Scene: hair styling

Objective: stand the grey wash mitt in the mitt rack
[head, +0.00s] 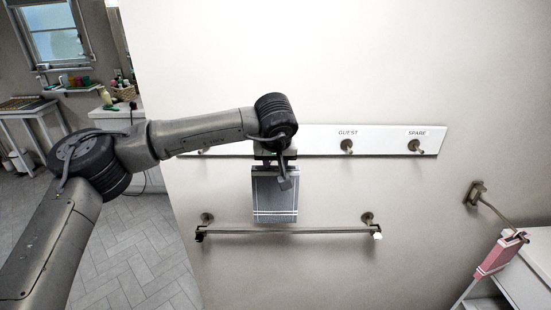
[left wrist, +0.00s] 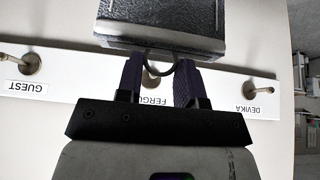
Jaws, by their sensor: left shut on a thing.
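The grey wash mitt (head: 275,195), a flat dark grey cloth with white stripes near its lower edge, hangs upright below my left gripper (head: 274,160) in front of the wall. My left gripper is shut on it at its top end. In the left wrist view the fingers of my left gripper (left wrist: 158,78) have a dark loop between them, and a dark textured edge of the mitt (left wrist: 160,30) lies just beyond. I cannot make out a mitt rack in either view. My right gripper is not in view.
A white hook board (head: 385,140) with name labels runs behind my left gripper. A towel bar (head: 320,231) is mounted below, close to the mitt's lower edge in the picture. A pink cloth (head: 499,257) hangs on a wall bar at right, beside a white cabinet (head: 530,275).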

